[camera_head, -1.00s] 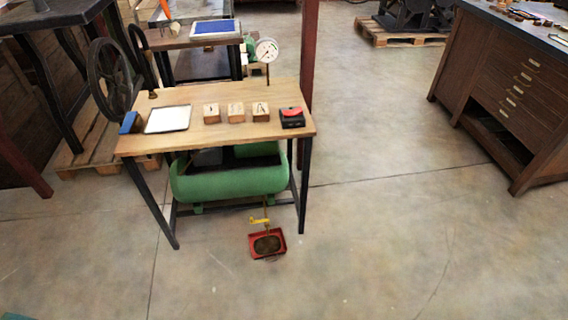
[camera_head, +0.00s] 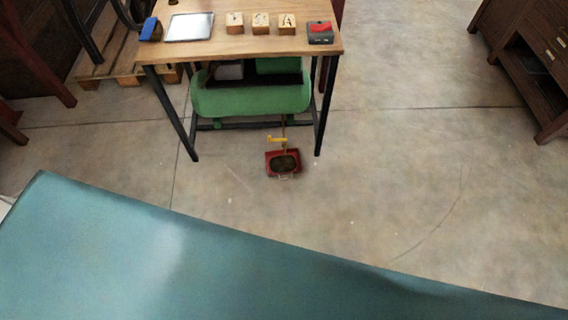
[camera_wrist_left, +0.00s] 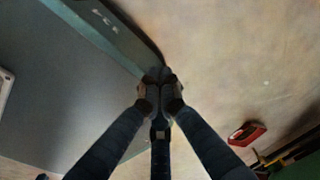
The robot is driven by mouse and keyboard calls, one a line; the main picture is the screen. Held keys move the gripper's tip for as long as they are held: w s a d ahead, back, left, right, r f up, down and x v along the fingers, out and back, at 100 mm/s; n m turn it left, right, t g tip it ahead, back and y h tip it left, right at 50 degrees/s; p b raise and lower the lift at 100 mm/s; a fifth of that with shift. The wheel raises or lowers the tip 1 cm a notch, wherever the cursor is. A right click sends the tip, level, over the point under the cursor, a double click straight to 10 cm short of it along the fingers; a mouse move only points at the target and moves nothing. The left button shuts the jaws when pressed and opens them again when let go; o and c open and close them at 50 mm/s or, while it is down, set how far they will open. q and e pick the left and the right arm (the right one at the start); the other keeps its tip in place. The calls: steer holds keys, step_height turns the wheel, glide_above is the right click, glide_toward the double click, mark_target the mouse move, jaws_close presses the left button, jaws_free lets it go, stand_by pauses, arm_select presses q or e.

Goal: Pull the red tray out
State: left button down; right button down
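The red tray (camera_head: 270,167) sits on the floor in front of the green tank (camera_head: 250,97), under a pipe with a yellow valve handle (camera_head: 277,139). It has a dark round patch inside and a thin pale handle on its near side. The tray also shows small at the lower right of the left wrist view (camera_wrist_left: 246,133). My left gripper (camera_wrist_left: 160,88) has its fingers together with nothing seen between them, apart from the tray and to its left in that view. My right gripper is in neither view.
A wooden table (camera_head: 230,43) stands over the tank, its dark legs on both sides. On it lie several lettered blocks, a pale plate (camera_head: 189,27) and a red-and-black item (camera_head: 320,32). A brown cabinet (camera_head: 525,60) stands at right. The floor between is clear.

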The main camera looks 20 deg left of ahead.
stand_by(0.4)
arm_select(q)
steer(key=c, duration=2.1)
jaws_free()
steer(key=shift+r, duration=0.1)
steer(key=shift+o, duration=0.8)
steer(key=shift+r+p, duration=0.25)
steer(key=shift+p, duration=0.1)
step_height(320, 180, up, 16)
steer(key=p, duration=1.6)
steer(key=shift+r, duration=0.2)
steer(key=shift+a, duration=0.1)
